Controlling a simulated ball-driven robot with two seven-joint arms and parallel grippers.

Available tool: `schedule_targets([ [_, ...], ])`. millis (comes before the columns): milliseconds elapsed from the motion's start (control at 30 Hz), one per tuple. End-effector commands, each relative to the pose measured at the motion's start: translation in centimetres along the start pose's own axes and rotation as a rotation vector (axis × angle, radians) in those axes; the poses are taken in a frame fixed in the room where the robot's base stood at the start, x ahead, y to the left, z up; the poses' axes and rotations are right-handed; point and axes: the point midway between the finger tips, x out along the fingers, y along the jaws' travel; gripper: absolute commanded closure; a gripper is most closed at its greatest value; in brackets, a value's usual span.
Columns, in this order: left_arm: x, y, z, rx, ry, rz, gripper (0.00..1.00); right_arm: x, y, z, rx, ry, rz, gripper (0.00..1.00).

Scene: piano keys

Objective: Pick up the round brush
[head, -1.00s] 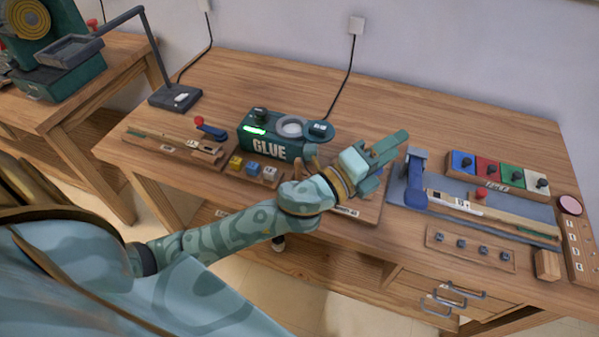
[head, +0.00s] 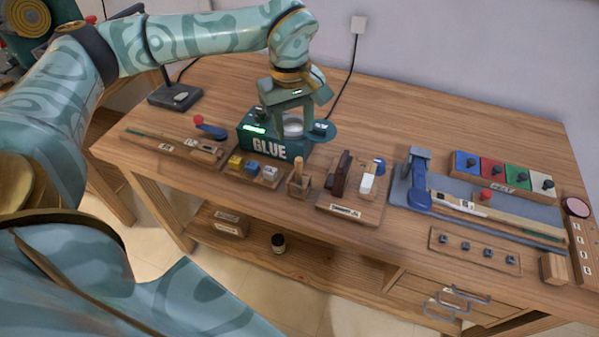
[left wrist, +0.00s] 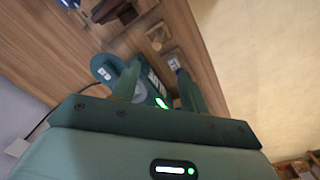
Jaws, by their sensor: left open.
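A small wooden holder (head: 298,189) stands at the bench's front edge, with a light wooden handle (head: 300,166) upright in it. This may be the round brush; its bristle end is hidden in the holder. My left gripper (head: 294,122) points down over the green GLUE machine (head: 262,143), behind and above the holder. Its fingers are apart with nothing between them. In the left wrist view the open fingers (left wrist: 160,88) hang above the machine, and a small square wooden thing (left wrist: 157,37) lies beyond them, probably the holder. My right gripper is out of view.
Right of the holder, a board (head: 345,208) carries a dark upright block (head: 342,172) and a white-and-wood piece (head: 367,182). Coloured cubes (head: 252,168) sit left of the holder. A blue lever press (head: 417,185) stands farther right. The bench (head: 400,110) is clear at the back.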

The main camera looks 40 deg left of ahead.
Motion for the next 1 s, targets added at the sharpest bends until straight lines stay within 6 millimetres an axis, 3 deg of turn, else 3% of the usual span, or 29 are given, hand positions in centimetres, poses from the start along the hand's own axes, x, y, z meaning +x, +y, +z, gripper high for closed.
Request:
schedule_targets([
  [33,1.9,0.0,0.1,0.000,-0.005,-0.006,0.56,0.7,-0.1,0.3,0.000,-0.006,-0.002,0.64],
  [100,3.8,0.0,0.1,0.001,-0.006,-0.006,0.56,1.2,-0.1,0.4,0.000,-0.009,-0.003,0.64],
  [300,7.3,0.1,0.1,0.000,-0.005,-0.002,0.56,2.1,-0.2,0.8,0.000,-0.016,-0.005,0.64],
  [567,9.1,0.2,0.2,0.000,-0.005,0.000,0.56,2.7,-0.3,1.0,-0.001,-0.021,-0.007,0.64],
  [800,13.0,0.4,0.2,0.000,-0.006,-0.002,0.56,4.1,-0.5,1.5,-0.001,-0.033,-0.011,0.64],
  [1000,13.2,0.5,0.2,0.000,-0.003,0.003,0.56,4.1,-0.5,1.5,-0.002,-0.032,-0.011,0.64],
])
